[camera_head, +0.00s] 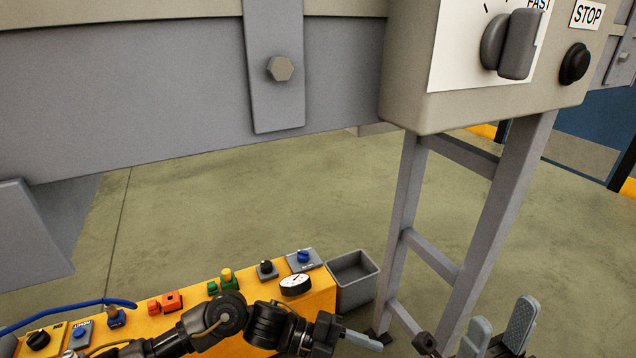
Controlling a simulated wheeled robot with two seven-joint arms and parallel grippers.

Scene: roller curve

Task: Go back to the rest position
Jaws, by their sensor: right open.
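My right gripper (502,315) is at the bottom right edge, its two grey fingers pointing up and apart, with nothing between them. It is in front of the grey stand's legs in the picture. My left arm comes in low from the left, across the front of a yellow panel. My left gripper (352,338) is at its end, at the bottom centre, pointing right. It shows nearly edge-on, so the gap between its fingers cannot be made out. I see nothing held in it.
A grey control box (405,85) with a dial (510,43) and a black button (575,63) hangs at upper right on a grey stand (505,205). A conveyor side beam (130,95) crosses the top. The yellow panel (318,298) carries several buttons; a grey bin (352,282) adjoins it.

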